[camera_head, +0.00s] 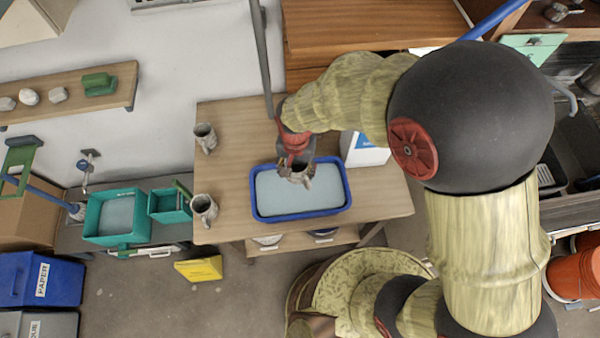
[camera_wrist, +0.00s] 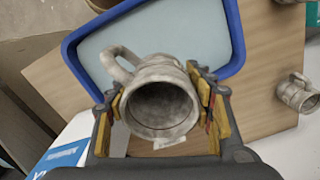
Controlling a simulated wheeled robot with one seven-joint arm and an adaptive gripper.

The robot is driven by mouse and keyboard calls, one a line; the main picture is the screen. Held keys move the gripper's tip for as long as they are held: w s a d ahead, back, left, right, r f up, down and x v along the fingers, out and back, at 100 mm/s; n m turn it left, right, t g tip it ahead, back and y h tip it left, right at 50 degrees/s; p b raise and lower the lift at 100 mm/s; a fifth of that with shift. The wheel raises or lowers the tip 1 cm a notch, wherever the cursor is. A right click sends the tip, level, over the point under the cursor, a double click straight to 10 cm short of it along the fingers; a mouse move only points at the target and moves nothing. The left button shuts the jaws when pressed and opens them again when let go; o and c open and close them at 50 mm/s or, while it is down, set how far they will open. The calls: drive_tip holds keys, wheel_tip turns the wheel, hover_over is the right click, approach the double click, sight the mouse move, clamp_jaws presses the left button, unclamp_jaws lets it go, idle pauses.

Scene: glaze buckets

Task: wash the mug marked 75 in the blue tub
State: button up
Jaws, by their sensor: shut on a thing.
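My gripper (camera_head: 297,170) is shut on a grey-brown, mottled mug (camera_wrist: 165,100), with one finger on each side of its body. The mug's open mouth faces the wrist camera and its handle points to the upper left there. A pale tag shows at its lower edge in the wrist view, but no number can be read. The mug is over the blue tub (camera_head: 260,213), which holds pale blue-grey water and stands on the wooden table. I cannot tell whether the mug touches the water.
A white box with a blue label (camera_head: 364,150) stands right of the tub. Teal bins (camera_head: 117,216) are left of the table, and a yellow sign (camera_head: 199,269) is on the floor. A wall shelf (camera_head: 70,99) holds stones and a green brush. The table's middle-left is clear.

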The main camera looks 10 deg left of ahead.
drive_tip(key=shift+a+f+b, duration=0.3)
drive_tip(key=shift+f+b, duration=0.05)
drive_tip(key=shift+f, duration=0.2)
wheel_tip(320, 180, down, 3)
drive_tip(key=shift+d+b, duration=0.15)
drive_tip(key=shift+b, duration=0.95)
drive_tip(key=shift+a+r+p, duration=0.2)
drive_tip(key=shift+r+p, duration=0.05)
drive_tip(key=shift+p, duration=0.05)
drive_tip(key=shift+f+b, duration=0.55)
drive_tip(key=shift+f, duration=0.25)
drive_tip(key=shift+f, duration=0.1)
drive_tip(key=shift+f+b, duration=2.8)
drive_tip(key=shift+f, duration=1.35)
